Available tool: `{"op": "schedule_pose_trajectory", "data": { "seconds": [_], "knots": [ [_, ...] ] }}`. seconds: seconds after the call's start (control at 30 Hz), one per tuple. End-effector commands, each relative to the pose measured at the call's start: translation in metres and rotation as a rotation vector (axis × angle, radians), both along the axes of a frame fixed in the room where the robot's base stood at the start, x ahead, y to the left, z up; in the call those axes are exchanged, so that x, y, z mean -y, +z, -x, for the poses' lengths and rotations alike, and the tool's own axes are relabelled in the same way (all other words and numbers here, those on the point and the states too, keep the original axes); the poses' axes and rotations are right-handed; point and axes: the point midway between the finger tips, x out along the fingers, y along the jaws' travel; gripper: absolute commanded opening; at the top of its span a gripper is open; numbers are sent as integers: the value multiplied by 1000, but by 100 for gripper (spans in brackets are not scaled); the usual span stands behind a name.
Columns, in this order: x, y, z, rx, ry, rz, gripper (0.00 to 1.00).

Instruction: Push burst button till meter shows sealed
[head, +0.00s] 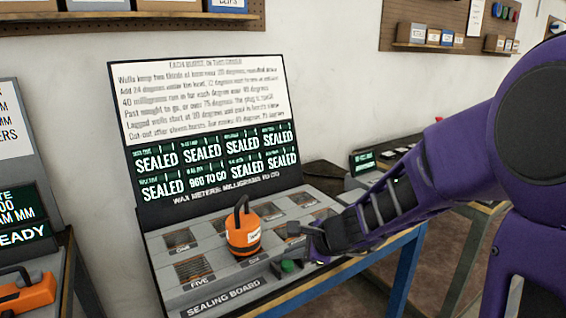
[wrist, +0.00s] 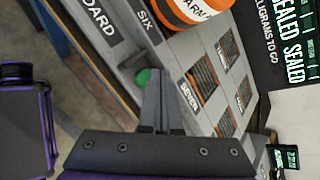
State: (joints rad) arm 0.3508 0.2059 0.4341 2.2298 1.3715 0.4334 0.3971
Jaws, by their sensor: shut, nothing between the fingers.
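The sealing board (head: 225,308) has a green button (head: 289,266) on its front strip, and the button also shows in the wrist view (wrist: 142,77). My gripper (wrist: 157,80) is shut and empty, its fingertips close beside the button; I cannot tell whether they touch it. The upright meter panel (head: 218,165) reads SEALED on all meters except one in the lower row (head: 208,181), which reads 960 TO GO. An orange canister with a dark handle (head: 243,233) stands on the board at the label SIX, behind the button.
Several grated wells, such as the one labelled FIVE (head: 195,269), lie around the canister. A text sign (head: 200,98) tops the panel. Another station with an orange tool (head: 25,297) stands at left. A blue table leg (head: 405,272) is below my arm.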

Motion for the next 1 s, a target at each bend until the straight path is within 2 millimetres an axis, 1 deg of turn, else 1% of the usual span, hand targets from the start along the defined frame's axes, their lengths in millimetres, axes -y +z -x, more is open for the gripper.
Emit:
{"op": "schedule_pose_trajectory", "data": {
  "seconds": [1.0],
  "knots": [
    [0, -11, 0, -1, 0, -1, 0]
  ]
}}
